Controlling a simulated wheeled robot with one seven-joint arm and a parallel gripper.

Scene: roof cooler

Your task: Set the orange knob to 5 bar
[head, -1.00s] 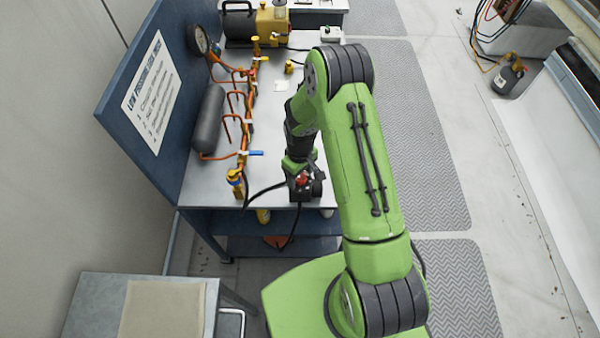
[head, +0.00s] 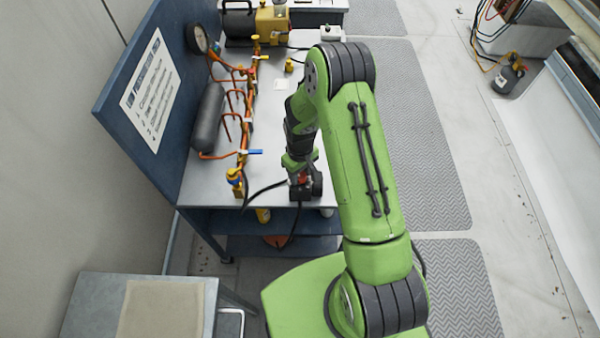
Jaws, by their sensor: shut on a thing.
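My gripper (head: 300,188) is at the front edge of the bench, low under my wrist, seen from above and behind. It is shut. A small red-orange part, which looks like the orange knob (head: 303,179), shows right at it. The fingers and most of the knob are hidden by my dark wrist, and no scale or bar reading on it can be made out. A round pressure gauge (head: 197,39) is on the blue back panel at the far left; its needle is too small to read.
Copper pipework (head: 240,140) with yellow valves and blue handles runs along the bench (head: 275,120). A grey cylinder (head: 208,118) lies beside it. Black hoses curve near my gripper. A yellow pump (head: 272,20) stands at the back. A side table (head: 90,300) is front left.

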